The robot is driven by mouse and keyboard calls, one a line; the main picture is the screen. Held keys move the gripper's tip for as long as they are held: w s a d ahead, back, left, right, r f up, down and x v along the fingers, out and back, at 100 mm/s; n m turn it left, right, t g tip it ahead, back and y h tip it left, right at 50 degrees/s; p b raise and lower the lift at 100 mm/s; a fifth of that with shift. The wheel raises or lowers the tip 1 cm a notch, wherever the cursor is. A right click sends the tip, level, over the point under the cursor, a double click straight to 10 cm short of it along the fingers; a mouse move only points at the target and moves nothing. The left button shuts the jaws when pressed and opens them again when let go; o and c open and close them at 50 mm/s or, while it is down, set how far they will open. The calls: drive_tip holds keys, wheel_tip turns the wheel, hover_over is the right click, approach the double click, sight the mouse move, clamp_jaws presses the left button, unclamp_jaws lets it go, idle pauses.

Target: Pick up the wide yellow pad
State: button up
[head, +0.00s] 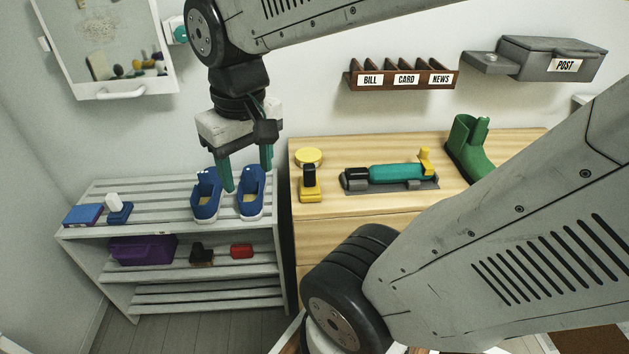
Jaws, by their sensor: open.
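On the wooden cabinet top, near its left edge, a round, flat yellow pad (308,156) lies behind a black-handled piece with a yellow base (311,196). I cannot tell for sure which of these two is the wide yellow pad. My gripper (247,180) points down with its teal fingers apart and nothing between them that I can see as held. It is over the pair of blue shoes on the white slatted rack, left of both yellow things. The fingertips overlap the shoes in the picture, and I cannot tell whether they touch.
Blue shoes (206,196) stand on the rack (160,207), with a blue box (83,215) at its left. A letter holder (430,80) hangs above. My arm covers the lower right.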

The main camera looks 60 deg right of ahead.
drive_tip(key=w+d+f+m, duration=0.3)
drive_tip(key=w+d, duration=0.2)
drive_tip(key=d, duration=0.2)
drive_tip(key=m+g, duration=0.1)
drive_tip(key=m, duration=0.4)
hover_over(309, 166)
wheel_tip(309, 166, down, 12)
drive_tip(key=shift+w+d+r, duration=0.1)
drive_tip(key=shift+d+r, duration=0.05)
drive_tip(key=shift+r, duration=0.05)
wheel_tip(309, 166, down, 6)
drive_tip(key=shift+f, duration=0.8)
drive_tip(key=c, duration=1.1)
